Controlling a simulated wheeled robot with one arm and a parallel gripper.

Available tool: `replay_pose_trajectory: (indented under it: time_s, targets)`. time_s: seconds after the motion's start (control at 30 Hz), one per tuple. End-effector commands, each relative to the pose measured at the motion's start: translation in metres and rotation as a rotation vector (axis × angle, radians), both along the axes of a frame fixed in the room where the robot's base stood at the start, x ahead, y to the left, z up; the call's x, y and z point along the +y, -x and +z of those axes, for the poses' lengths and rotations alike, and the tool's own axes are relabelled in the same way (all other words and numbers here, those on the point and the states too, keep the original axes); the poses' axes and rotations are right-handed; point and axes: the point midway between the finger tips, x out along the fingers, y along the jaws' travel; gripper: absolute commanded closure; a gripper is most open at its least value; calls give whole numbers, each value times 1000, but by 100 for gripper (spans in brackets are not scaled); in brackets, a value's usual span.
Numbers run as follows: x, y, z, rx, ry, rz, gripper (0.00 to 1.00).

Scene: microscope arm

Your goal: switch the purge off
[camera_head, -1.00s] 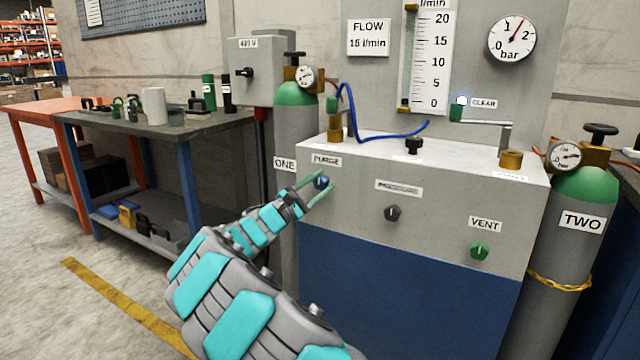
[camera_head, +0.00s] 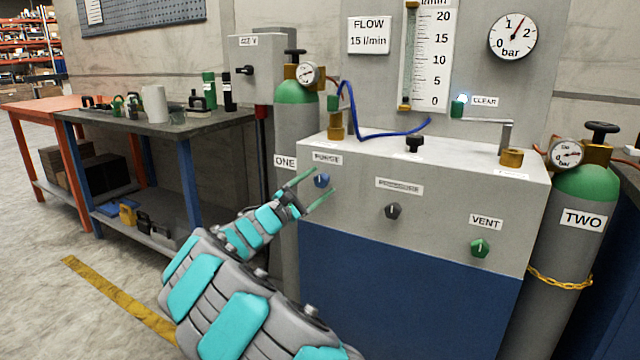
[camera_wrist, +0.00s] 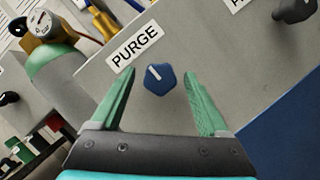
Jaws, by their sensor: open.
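The blue purge knob (camera_head: 322,180) sits on the front of the grey panel box, under the PURGE label (camera_head: 327,158). In the wrist view the knob (camera_wrist: 160,78) has a white pointer line, tilted to the upper left in that picture. My gripper (camera_head: 322,186) is open, its two green fingers pointing at the panel. In the wrist view my gripper (camera_wrist: 160,95) has one finger on each side of the knob, with clear gaps. The knob lies a little beyond the fingertips and is not held.
A dark grey knob (camera_head: 393,211) and the green VENT knob (camera_head: 480,248) are on the same panel. Cylinder ONE (camera_head: 294,130) stands at the panel's left, cylinder TWO (camera_head: 570,215) at its right. A blue hose (camera_head: 375,136) lies over the top.

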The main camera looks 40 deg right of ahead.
Motion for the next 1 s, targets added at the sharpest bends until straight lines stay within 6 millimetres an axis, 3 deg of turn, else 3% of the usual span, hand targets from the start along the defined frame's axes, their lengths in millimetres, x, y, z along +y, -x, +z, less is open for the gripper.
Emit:
replay_pose_trajectory:
  time_s: [0.2, 0.4, 1.0]
  targets:
    - [37, 3, -11, 2, 2, 4, 22]
    - [58, 6, -18, 1, -1, 3, 22]
    - [63, 7, -19, 0, 0, 1, 22]
